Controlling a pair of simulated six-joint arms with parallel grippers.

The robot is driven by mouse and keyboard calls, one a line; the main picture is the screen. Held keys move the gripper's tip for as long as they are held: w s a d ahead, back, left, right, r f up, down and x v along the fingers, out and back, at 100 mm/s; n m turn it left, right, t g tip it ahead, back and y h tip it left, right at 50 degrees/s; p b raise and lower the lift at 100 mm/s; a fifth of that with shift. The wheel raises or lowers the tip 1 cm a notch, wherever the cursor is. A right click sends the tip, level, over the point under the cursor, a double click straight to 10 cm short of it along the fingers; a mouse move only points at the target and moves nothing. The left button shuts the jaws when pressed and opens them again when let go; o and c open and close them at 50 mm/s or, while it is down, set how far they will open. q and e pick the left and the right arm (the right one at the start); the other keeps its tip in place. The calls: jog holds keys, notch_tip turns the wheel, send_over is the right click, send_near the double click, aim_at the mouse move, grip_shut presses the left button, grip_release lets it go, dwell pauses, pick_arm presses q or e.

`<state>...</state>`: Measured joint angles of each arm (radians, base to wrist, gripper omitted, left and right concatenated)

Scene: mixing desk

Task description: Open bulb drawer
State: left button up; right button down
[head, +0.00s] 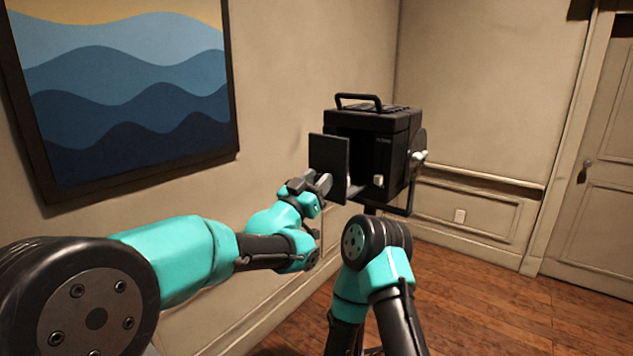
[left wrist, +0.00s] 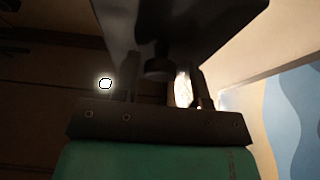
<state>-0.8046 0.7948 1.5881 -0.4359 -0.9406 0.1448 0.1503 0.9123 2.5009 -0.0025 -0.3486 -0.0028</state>
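A black box-shaped lamp (head: 385,128) with a top handle is in the middle of the head view. A flat black panel (head: 330,163) stands out from its left side, apart from the body, with a dark space between. I take it as the bulb drawer's front. My left gripper (head: 318,183) is at the panel's outer side, low down. In the left wrist view, its fingers (left wrist: 165,90) are apart on either side of a dark knob (left wrist: 157,68) under the dark panel. A bright gap shows between the knob and one finger. My right gripper is not in view.
My right arm's bent joint rises below the lamp in the head view. A wall with a framed picture (head: 125,90) is on the left, and a door (head: 595,170) is at the right. The wooden floor (head: 490,310) at the lower right is clear.

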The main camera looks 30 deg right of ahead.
pick_arm(q)
jog(key=shift+o, duration=1.3)
jog(key=v, duration=1.7)
jog(key=shift+a, duration=0.2)
